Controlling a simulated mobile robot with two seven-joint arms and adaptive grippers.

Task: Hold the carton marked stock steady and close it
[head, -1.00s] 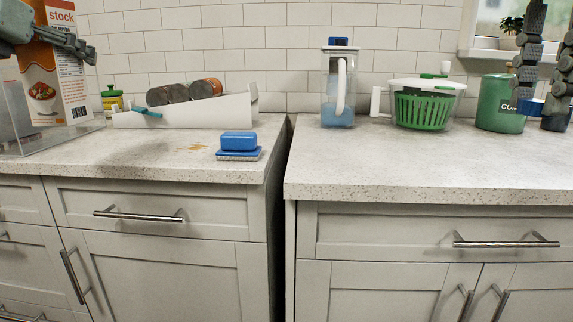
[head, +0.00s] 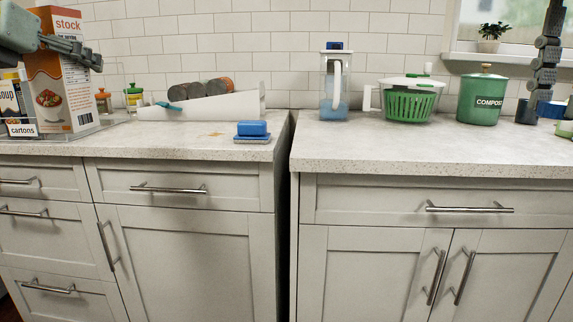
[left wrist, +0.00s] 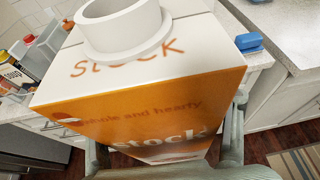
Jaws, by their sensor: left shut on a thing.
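The stock carton (head: 68,100) is an orange and white box, upright at the left of the counter in the head view. My left gripper (head: 70,46) is at its upper part. In the left wrist view, the carton (left wrist: 140,105) sits between the fingers of my left gripper (left wrist: 165,155), which is shut on it. Its round white spout (left wrist: 120,30) shows on top with no cap visible on it. Part of my right gripper (head: 540,100) hangs at the right edge. A small blue thing (head: 552,109) shows beside its fingertip; whether it is held is unclear.
A clear bin labelled cartons (head: 22,129) holds a soup carton (head: 10,100) at the left. A white can rack (head: 215,106), a blue sponge (head: 252,128), a pitcher (head: 333,95), a salad spinner (head: 408,103) and a compost bin (head: 480,100) stand along the counter. The front counter is mostly clear.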

